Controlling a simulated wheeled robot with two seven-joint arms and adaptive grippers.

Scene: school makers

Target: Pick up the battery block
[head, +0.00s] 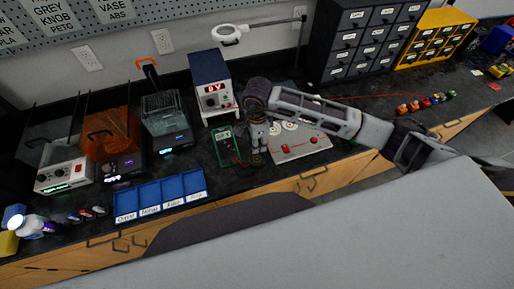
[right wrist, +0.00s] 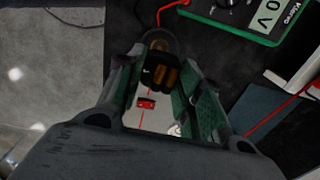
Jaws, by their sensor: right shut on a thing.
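My right gripper (head: 257,158) points down over the dark bench, between the green multimeter and the grey board with red parts. In the right wrist view its two green-lined fingers (right wrist: 158,88) are closed on a dark block with orange-brown bands (right wrist: 160,72), which looks like the battery block. In the head view the block is mostly hidden by the gripper, and I cannot tell whether it touches the bench. My left gripper is not in view.
The green multimeter (head: 227,146) stands close on the left and the grey board (head: 300,143) close on the right. A blue power supply (head: 211,82) stands behind. Blue labelled trays (head: 160,196) lie to the left. Dark drawers (head: 365,43) stand at the back right.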

